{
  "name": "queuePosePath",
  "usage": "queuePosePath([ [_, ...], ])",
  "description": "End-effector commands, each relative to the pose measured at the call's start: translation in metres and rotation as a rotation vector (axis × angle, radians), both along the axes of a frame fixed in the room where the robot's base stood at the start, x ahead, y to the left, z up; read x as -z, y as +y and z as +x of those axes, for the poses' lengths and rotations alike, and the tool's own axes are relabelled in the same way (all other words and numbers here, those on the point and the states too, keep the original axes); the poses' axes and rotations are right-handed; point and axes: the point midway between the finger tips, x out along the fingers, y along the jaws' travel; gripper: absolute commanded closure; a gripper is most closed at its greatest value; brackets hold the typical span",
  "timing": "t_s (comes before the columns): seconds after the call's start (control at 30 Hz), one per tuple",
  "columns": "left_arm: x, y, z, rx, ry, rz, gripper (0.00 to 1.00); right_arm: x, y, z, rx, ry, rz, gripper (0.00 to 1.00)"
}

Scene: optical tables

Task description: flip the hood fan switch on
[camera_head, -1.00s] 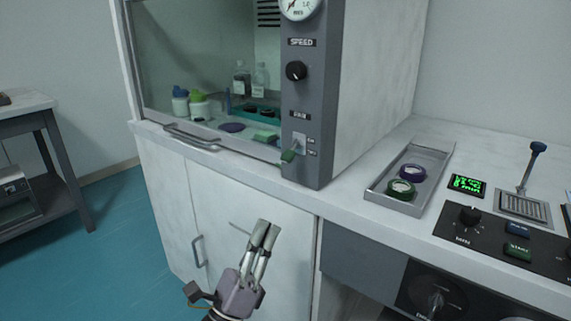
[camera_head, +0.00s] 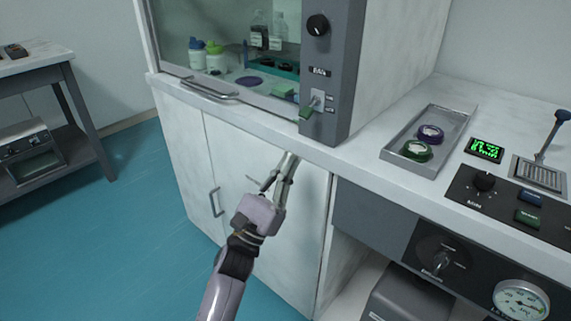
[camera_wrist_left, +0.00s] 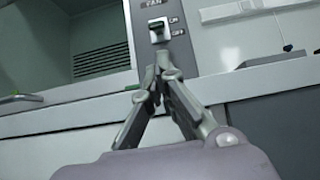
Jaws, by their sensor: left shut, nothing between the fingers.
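In the head view the lever points down and outward. In the left wrist view the switch (camera_wrist_left: 157,30) shows straight ahead, below a FAN label, just above the fingertips. My left gripper (camera_head: 291,158) is shut and empty, in front of the cabinet door, below the switch and apart from it. Its fingers also show in the left wrist view (camera_wrist_left: 152,80). My right gripper is not in view.
The counter edge (camera_head: 300,146) runs between my left gripper and the switch. A hood sash handle (camera_head: 208,89) is left of the switch. A metal tray (camera_head: 432,130) with two rings and a knob panel (camera_head: 500,203) are to the right.

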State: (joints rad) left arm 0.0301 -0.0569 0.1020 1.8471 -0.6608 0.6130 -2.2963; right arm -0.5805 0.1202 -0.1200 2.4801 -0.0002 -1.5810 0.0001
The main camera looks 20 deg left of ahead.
Motion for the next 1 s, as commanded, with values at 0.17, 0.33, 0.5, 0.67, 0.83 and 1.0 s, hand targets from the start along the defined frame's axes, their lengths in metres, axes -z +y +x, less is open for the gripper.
queuePosePath([
  [0.17,-0.026,-0.009,0.023,0.001,-0.003,0.000,1.00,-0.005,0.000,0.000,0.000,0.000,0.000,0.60],
  [0.33,-0.041,-0.014,0.039,0.001,-0.001,0.000,1.00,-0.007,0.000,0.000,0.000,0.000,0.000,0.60],
  [0.5,-0.047,-0.016,0.045,0.001,0.000,-0.001,1.00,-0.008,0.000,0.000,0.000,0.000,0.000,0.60],
  [0.67,-0.047,-0.017,0.046,0.001,0.001,0.000,1.00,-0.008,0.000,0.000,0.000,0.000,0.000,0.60],
  [0.83,-0.047,-0.016,0.046,0.000,0.001,-0.001,1.00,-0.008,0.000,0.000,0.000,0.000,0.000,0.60],
  [1.0,-0.047,-0.017,0.047,0.001,0.005,0.001,1.00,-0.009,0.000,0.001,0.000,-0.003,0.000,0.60],
])
